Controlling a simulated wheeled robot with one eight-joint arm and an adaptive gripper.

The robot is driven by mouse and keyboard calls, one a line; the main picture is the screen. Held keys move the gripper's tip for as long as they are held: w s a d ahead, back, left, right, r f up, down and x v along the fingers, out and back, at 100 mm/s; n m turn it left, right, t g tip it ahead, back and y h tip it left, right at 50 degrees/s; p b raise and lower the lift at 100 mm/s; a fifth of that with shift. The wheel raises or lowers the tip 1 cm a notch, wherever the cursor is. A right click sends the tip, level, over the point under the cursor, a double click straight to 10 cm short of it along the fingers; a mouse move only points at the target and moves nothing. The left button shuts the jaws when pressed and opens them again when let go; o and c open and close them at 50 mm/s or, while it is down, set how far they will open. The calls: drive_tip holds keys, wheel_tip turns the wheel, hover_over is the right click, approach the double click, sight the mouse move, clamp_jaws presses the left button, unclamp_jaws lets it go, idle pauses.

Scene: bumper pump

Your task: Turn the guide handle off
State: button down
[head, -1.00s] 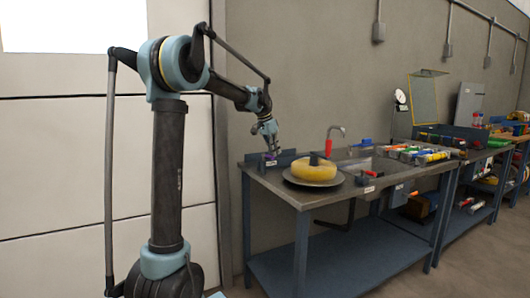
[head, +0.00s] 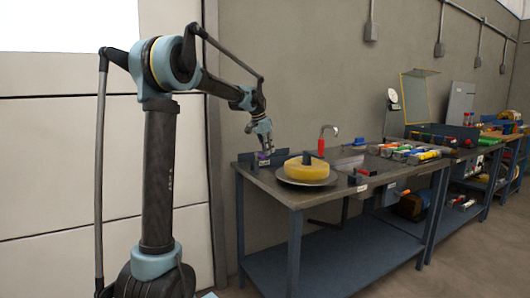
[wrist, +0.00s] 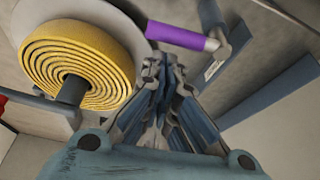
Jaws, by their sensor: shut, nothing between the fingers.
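A purple handle (wrist: 176,37) on a grey metal lever lies just beyond my fingertips in the wrist view; I take it to be the guide handle. It shows small at the left end of the workbench in the head view (head: 262,156). My gripper (wrist: 161,64) is shut and empty, its fingertips close below the purple handle in the wrist picture. I cannot tell if they touch it. In the head view my gripper (head: 264,150) hangs over the bench's left back corner and partly hides the handle.
A yellow coiled roll (head: 306,170) sits on a round grey plate (head: 282,180) just right of the handle. A red-handled tap (head: 321,147) stands behind it. Several coloured parts (head: 405,153) lie farther right on the bench (head: 272,186). The floor in front is clear.

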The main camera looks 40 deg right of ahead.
wheel_tip(320, 180, up, 10)
wheel_tip(320, 180, down, 10)
drive_tip(key=shift+w+a, duration=0.15)
drive_tip(key=shift+a, duration=0.15)
idle(1.1)
drive_tip(key=shift+f, duration=0.1)
drive_tip(key=shift+a+f, duration=0.1)
drive_tip(key=shift+a, duration=0.55)
drive_tip(key=shift+w, duration=0.1)
drive_tip(key=shift+d, duration=0.1)
